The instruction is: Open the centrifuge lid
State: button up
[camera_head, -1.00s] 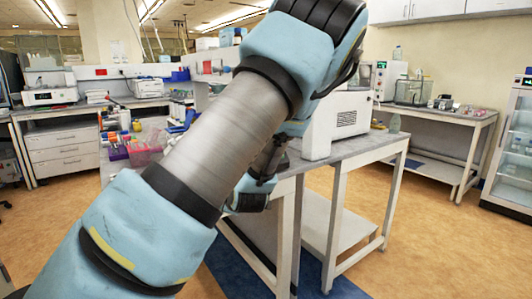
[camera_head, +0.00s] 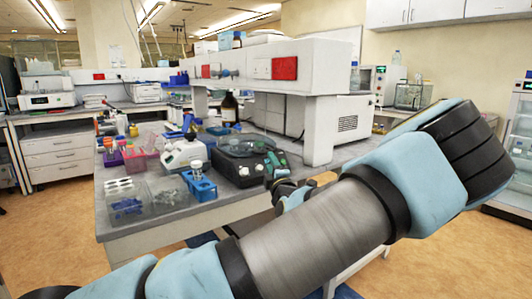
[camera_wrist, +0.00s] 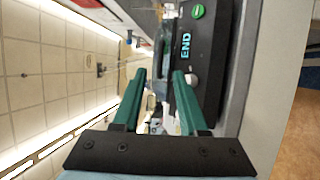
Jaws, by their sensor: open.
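The centrifuge (camera_head: 237,146) is a low black unit with a round dark top, standing on the grey bench in the head view. My gripper (camera_head: 273,164) is at its right front side, with green fingers. In the wrist view the two green fingers of my gripper (camera_wrist: 158,72) are apart with nothing held between them. The centrifuge's black front panel (camera_wrist: 196,65), with a green button and the letters END, lies beside and beyond the right finger. The lid looks shut, but its handle is hard to make out. Contact cannot be told.
A white instrument (camera_head: 183,152) and a blue tube rack (camera_head: 200,186) stand left of the centrifuge. A clear box (camera_head: 135,207) sits at the bench's front left. A raised white shelf (camera_head: 300,68) and a brown bottle (camera_head: 229,108) are behind. Floor is clear at left.

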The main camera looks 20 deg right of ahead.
aim_at(249, 144)
jog(key=w, duration=0.2)
jog(key=w+p, duration=0.1)
jog(key=w, duration=0.1)
jog(key=w+r, duration=0.1)
jog(key=w, duration=0.2)
jog(key=shift+d+p, duration=0.4)
jog(key=shift+c, duration=0.4)
jog(key=shift+s, duration=0.1)
grip_shut()
dwell(0.4)
